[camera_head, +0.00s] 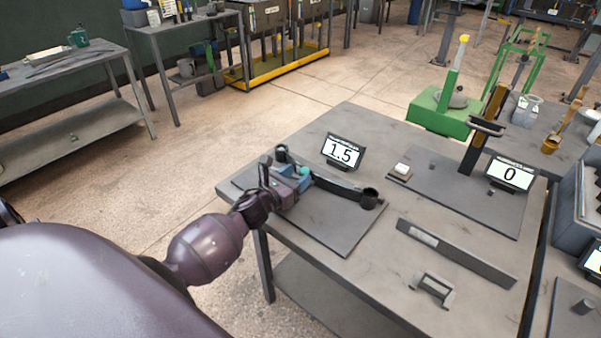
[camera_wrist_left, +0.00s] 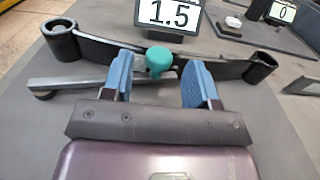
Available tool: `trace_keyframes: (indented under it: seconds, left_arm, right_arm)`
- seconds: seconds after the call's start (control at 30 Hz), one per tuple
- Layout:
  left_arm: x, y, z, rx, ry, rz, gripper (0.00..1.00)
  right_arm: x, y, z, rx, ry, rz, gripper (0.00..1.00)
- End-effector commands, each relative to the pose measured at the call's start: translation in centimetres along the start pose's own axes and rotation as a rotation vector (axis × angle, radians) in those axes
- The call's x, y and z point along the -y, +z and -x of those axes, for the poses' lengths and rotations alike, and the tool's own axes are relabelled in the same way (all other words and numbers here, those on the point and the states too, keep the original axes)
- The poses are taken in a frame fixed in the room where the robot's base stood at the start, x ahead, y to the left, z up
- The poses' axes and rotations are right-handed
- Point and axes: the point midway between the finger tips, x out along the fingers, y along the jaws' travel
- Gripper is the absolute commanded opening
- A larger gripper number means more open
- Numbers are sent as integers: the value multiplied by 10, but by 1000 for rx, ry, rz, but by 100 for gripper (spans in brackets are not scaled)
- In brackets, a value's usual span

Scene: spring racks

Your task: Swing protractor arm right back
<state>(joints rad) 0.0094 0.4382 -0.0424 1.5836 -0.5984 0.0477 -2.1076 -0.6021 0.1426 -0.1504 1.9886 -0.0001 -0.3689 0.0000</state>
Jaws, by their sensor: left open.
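A dark bow-shaped bar (camera_wrist_left: 225,68) with a round socket at each end lies on a grey plate on the table; it also shows in the head view (camera_head: 338,187). A teal knob (camera_wrist_left: 159,61) stands near its middle, with a straight grey bar (camera_wrist_left: 75,82) running low to the left. I cannot tell for sure which bar is the protractor arm. My left gripper (camera_wrist_left: 160,68) is open, its blue fingers on either side of the knob with gaps; the head view shows it at the table's left edge (camera_head: 292,178). My right gripper is not in view.
A display (camera_head: 343,152) behind the bar reads 1.5. Another display (camera_head: 510,174) reads 0, beside a tilted upright lever (camera_head: 485,130). A flat dark bar (camera_head: 456,252) and a small bracket (camera_head: 432,288) lie at the front right. A green stand (camera_head: 440,113) is behind.

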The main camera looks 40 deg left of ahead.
Motion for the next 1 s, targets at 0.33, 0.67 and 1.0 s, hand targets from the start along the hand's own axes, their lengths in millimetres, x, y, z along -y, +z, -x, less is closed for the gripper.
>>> trace_keyframes:
  seconds: [0.33,0.67,1.0]
  left_arm:
    - [0,0,-21,-1,0,2,54]
    - [0,0,-21,-1,0,1,37]
    - [0,0,-21,-1,0,1,0]
  right_arm:
    - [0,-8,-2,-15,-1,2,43]
    - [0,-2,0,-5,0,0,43]
    - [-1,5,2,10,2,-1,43]
